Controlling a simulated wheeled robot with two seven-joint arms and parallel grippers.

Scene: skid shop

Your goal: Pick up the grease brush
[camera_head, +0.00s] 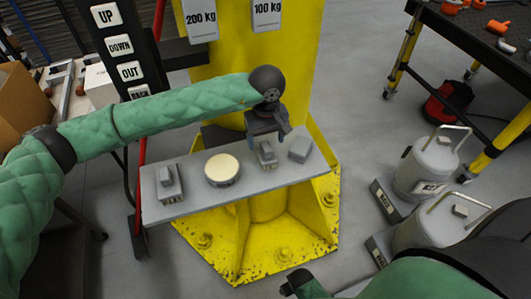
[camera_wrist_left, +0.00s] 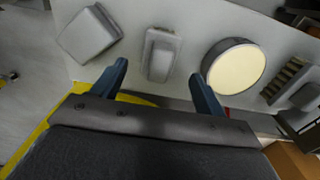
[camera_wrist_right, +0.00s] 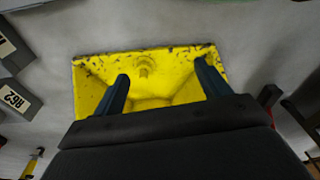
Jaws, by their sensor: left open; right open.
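A grey shelf plate (camera_head: 196,194) on the yellow column holds several small things. A small grey block with a raised grip (camera_head: 267,153) lies under my left gripper (camera_head: 269,132). In the left wrist view this block (camera_wrist_left: 160,53) lies ahead, between the lines of the open fingers (camera_wrist_left: 160,72), apart from them. Another handled piece (camera_head: 168,184) is at the plate's left end; its ribbed or bristled side (camera_wrist_left: 283,82) shows in the left wrist view. I cannot tell surely which is the grease brush. My right gripper (camera_wrist_right: 163,70) is open and empty, facing the yellow base.
A round tin with cream contents (camera_head: 222,169) stands left of the handled block, and a plain grey block (camera_head: 300,149) right of it. The yellow base (camera_head: 262,245) spreads below. Grey weights (camera_head: 425,168) stand on the floor at right, near a workbench (camera_head: 470,30).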

